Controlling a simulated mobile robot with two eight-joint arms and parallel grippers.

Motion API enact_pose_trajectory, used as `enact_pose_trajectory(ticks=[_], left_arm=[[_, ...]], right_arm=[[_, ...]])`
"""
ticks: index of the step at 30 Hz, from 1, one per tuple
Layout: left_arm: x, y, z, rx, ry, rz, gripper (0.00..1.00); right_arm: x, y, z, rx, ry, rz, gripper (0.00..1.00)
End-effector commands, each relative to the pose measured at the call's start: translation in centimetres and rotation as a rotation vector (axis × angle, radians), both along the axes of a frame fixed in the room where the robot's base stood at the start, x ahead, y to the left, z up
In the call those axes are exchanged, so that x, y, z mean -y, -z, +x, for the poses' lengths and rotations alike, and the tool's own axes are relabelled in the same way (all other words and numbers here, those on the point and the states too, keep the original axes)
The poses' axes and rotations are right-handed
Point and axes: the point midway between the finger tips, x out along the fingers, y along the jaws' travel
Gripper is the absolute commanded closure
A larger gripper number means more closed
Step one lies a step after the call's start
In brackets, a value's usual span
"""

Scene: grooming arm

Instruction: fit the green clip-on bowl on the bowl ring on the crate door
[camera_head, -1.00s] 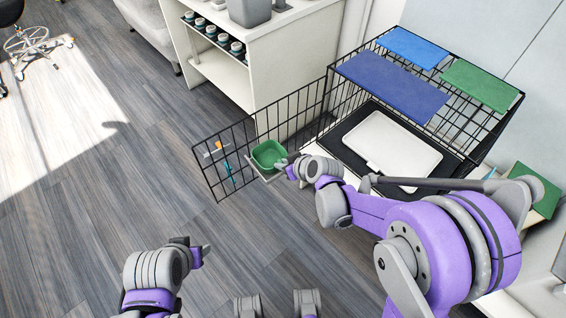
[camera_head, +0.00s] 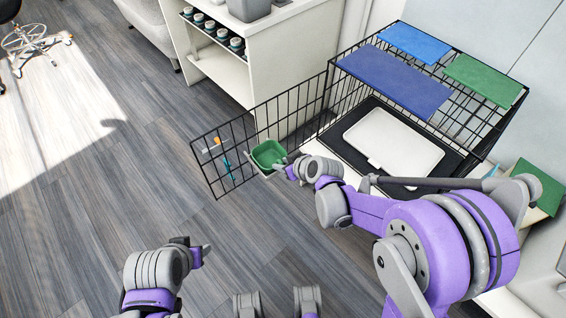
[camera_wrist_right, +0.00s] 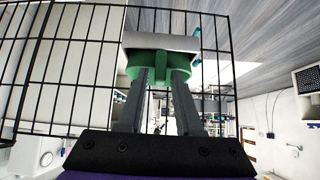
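The green clip-on bowl (camera_head: 268,152) is beside the open wire crate door (camera_head: 238,172), opening upward. My right gripper (camera_head: 287,169) is at its near right side. In the right wrist view, the fingers (camera_wrist_right: 166,98) are closed on a green part of the bowl (camera_wrist_right: 190,112). A grey square-edged piece (camera_wrist_right: 160,42), apparently the bowl ring, overlaps the bowl there. A thin grey edge also shows under the bowl in the head view. I cannot tell whether the bowl is fully seated in it. My left gripper (camera_head: 203,254) is away over the floor; its opening is unclear.
The wire crate (camera_head: 466,118) stands behind, with blue and green panels on top and a white pad (camera_head: 392,143) inside. A white shelf unit (camera_head: 278,52) is behind the door.

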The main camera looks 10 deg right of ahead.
Motion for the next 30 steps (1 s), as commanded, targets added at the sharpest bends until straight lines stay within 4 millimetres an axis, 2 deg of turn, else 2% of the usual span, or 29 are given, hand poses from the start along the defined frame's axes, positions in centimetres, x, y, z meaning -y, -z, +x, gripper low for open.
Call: enact_pose_trajectory(ticks=[1,2,3,14,24,30], left_arm=[[0.0,0.0,0.0,0.0,0.0,0.0,0.5],[0.0,0.0,0.0,0.0,0.0,0.0,0.5],[0.0,0.0,0.0,0.0,0.0,0.0,0.5],[0.0,-0.2,0.0,0.001,0.0,0.0,0.5],[0.0,-1.7,0.0,0.006,0.0,0.0,0.5],[0.0,-2.3,0.1,0.008,0.0,0.0,0.5]], right_arm=[[0.0,0.0,0.0,0.0,0.0,0.0,0.55],[0.0,0.0,0.0,0.0,0.0,0.0,0.49],[0.0,0.0,0.0,0.0,0.0,0.0,0.48],[0.3,-0.6,-0.4,0.0,0.001,0.0,0.48],[2.7,-5.2,-4.3,0.0,0.003,0.0,0.48],[3.8,-7.2,-6.0,0.0,0.002,0.001,0.48]])
